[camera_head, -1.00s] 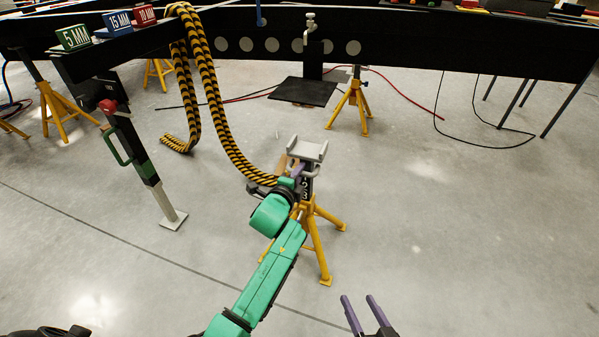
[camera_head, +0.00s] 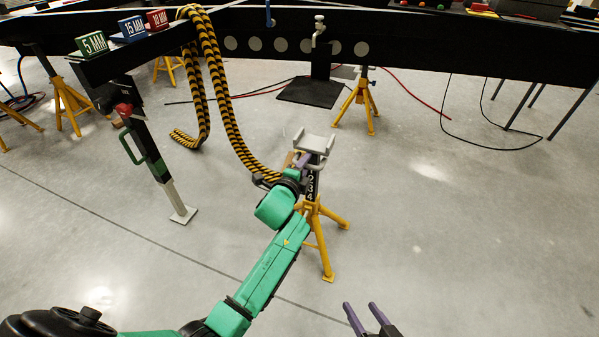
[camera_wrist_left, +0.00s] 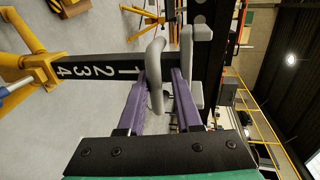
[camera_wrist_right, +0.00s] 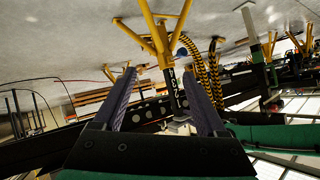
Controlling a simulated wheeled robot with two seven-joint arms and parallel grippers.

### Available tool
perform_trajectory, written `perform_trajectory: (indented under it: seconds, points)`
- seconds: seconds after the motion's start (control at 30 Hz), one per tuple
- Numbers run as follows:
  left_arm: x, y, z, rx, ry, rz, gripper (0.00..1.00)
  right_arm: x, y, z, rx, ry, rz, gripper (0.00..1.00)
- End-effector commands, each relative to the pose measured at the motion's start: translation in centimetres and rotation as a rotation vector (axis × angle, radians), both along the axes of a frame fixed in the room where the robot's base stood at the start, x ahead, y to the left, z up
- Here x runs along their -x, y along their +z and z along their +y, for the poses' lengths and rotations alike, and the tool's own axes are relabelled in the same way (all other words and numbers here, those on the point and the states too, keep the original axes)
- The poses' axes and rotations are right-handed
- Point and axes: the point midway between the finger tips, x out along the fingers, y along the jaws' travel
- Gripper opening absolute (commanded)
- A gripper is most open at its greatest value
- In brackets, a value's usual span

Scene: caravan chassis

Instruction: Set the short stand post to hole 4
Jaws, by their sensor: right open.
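The short stand post (camera_head: 313,183) is black with white numbers and a grey forked top. It stands upright in its yellow tripod base (camera_head: 318,222). Numbers 1 to 4 show on it above the yellow collar (camera_wrist_left: 38,75) in the left wrist view. My left gripper (camera_head: 303,163) is at the top of the post. Its purple fingers (camera_wrist_left: 163,75) are closed on the grey loop handle (camera_wrist_left: 157,65) below the fork. My right gripper (camera_head: 362,306) is open and empty, low in front of the stand.
A black chassis beam (camera_head: 430,58) crosses the back, with a yellow-black striped hose (camera_head: 218,95) hanging from it. A jack leg (camera_head: 155,160) stands at left. Another yellow stand (camera_head: 357,103) is under the beam.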

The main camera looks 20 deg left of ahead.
Motion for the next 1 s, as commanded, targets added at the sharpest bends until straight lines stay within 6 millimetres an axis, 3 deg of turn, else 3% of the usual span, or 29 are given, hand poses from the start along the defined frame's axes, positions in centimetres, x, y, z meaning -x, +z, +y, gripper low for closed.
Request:
perform_trajectory:
  seconds: [0.27,0.6,0.7,1.0]
  points:
    - [3.6,1.0,0.2,-0.001,-0.001,0.002,0.32,-0.4,1.5,-2.3,0.115,0.023,0.128,0.74]
    - [11.7,2.6,0.7,0.000,-0.001,0.005,0.32,1.3,4.1,-7.3,0.302,0.030,0.387,0.74]
    - [13.2,2.8,0.8,0.000,0.000,0.004,0.32,1.8,4.3,-8.0,0.327,0.029,0.427,0.74]
    - [13.8,2.9,0.9,-0.001,-0.001,0.001,0.32,2.1,4.4,-8.4,0.339,0.028,0.448,0.74]
